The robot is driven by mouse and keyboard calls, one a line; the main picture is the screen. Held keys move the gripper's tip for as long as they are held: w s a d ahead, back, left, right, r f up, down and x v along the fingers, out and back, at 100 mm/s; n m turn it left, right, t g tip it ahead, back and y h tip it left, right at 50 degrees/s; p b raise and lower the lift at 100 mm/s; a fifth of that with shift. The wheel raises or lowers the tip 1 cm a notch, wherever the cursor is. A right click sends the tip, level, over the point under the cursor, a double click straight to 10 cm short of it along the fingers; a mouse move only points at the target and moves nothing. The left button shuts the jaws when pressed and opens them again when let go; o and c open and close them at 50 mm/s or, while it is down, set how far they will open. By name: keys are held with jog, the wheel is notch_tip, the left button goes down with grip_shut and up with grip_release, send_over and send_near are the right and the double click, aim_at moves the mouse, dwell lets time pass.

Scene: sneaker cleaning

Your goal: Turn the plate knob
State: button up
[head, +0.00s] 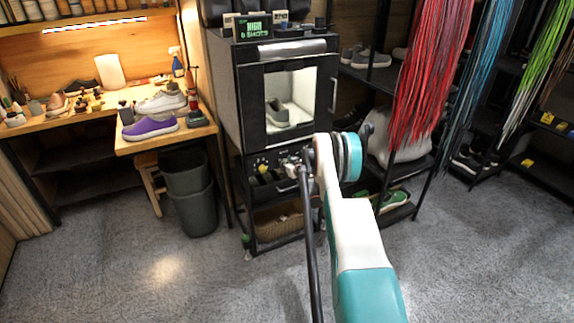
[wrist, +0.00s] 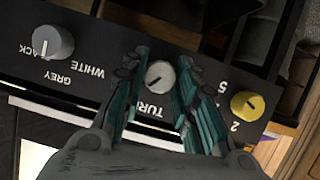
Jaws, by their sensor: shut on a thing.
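The plate knob (wrist: 160,75) is a small pale knob in the middle of a dark control panel, with upside-down white letters starting "TUR" beside it in the wrist view. My gripper (wrist: 157,68) has its two teal-padded fingers on either side of this knob and is shut on it. Part of the lettering is hidden by the fingers. In the head view my gripper (head: 296,160) is at the panel below the black cabinet (head: 241,110) with the lit window. The knob itself cannot be made out there.
A dark bin (head: 190,195) stands left of the cabinet. Coloured laces (head: 432,70) hang at the right. The front floor is clear.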

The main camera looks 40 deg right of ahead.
jog(key=shift+m+y, duration=0.3)
jog(key=shift+m, duration=0.1)
jog(key=o, duration=1)
jog(key=shift+o, duration=0.2)
jog(key=v, duration=1.2)
jog(key=shift+f, duration=0.1)
